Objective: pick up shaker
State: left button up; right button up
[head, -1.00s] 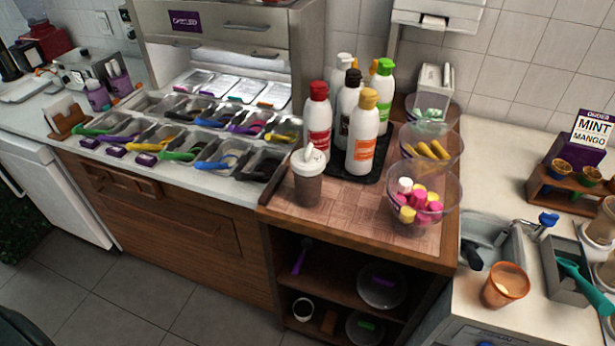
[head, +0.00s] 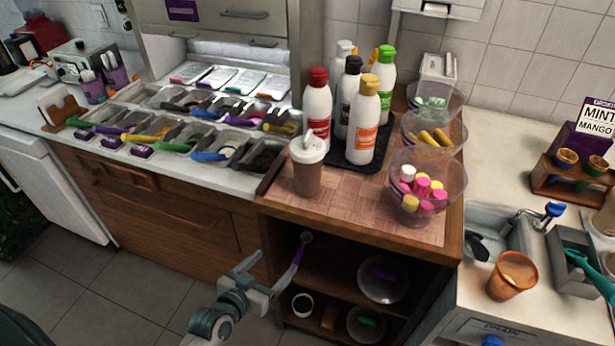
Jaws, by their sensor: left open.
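The shaker (head: 308,178), a brown see-through cup with a white spouted lid, stands upright on the wooden counter (head: 345,205) near its front left corner. My left gripper (head: 268,272) is open and empty. It shows in front of the cabinet, below and to the left of the shaker in the picture, and apart from it. My right gripper is not in view.
Several sauce bottles (head: 361,120) stand on a black tray behind and right of the shaker. Clear bowls (head: 428,185) line the counter's right side. A topping station (head: 170,175) with scoops is at left. The counter front between shaker and bowls is clear.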

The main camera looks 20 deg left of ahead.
pick_arm(q)
notch_tip(320, 180, up, 12)
jog(key=t, duration=0.2)
jog(key=m+t+h+b, duration=0.1)
jog(key=t+h, duration=0.1)
send_near(300, 178)
jog(key=s, duration=0.4)
jog(key=shift+a+r, duration=0.1)
jog(key=shift+a, duration=0.2)
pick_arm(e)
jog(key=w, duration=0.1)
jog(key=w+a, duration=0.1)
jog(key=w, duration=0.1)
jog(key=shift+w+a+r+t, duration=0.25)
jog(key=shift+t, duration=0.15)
pick_arm(q)
jog(key=shift+w, duration=0.1)
jog(key=p+x, duration=0.3)
jog(key=x, duration=0.9)
jog(key=shift+w+a, duration=0.1)
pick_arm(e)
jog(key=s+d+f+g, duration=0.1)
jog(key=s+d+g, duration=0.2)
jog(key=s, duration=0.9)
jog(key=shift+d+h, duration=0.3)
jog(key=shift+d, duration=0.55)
